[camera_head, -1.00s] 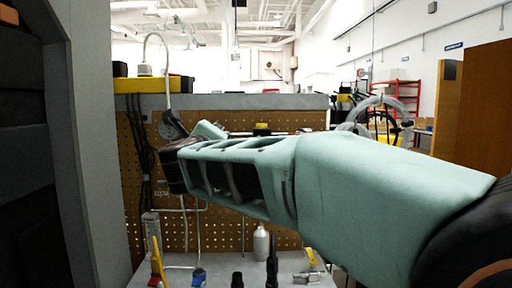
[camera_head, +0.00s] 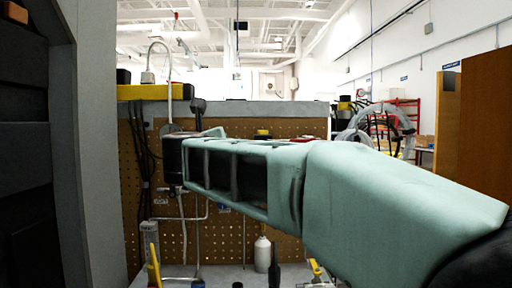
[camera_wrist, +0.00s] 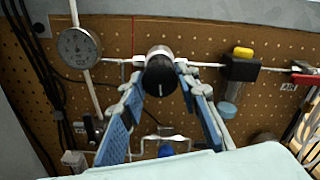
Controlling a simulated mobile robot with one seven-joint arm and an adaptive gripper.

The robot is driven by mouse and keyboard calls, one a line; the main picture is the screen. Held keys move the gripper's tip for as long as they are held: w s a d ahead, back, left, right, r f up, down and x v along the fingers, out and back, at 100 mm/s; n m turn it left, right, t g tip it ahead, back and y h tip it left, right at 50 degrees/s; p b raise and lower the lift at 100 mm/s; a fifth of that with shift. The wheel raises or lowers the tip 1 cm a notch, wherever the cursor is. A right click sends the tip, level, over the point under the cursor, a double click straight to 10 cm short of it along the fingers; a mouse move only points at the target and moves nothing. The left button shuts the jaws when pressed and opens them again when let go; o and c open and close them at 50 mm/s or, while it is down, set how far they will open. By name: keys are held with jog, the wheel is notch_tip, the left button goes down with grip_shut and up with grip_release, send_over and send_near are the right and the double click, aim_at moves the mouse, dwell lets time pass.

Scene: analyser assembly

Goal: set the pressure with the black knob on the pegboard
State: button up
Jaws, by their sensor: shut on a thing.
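The black knob (camera_wrist: 160,77) sits on a silver fitting on the pegboard (camera_wrist: 115,32), in the upper middle of the wrist view. My gripper (camera_wrist: 160,82) reaches up to it from below, with a blue-padded finger on each side. The fingertips are closed on the knob. A round dial gauge (camera_wrist: 78,47) with a pale face is left of the knob; I cannot read it. In the head view my arm covers the knob and fingertips, and the pegboard (camera_head: 300,225) shows behind.
A black block with a yellow cap (camera_wrist: 242,64) is right of the knob, on the same line. A red-handled valve (camera_wrist: 304,79) is farther right. Black cables (camera_wrist: 47,95) hang at the left. A white bottle (camera_head: 262,254) stands on the bench below.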

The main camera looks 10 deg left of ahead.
dwell(0.4)
jog(key=o, duration=1.2)
jog(key=shift+c, duration=0.2)
notch_tip(320, 180, up, 10)
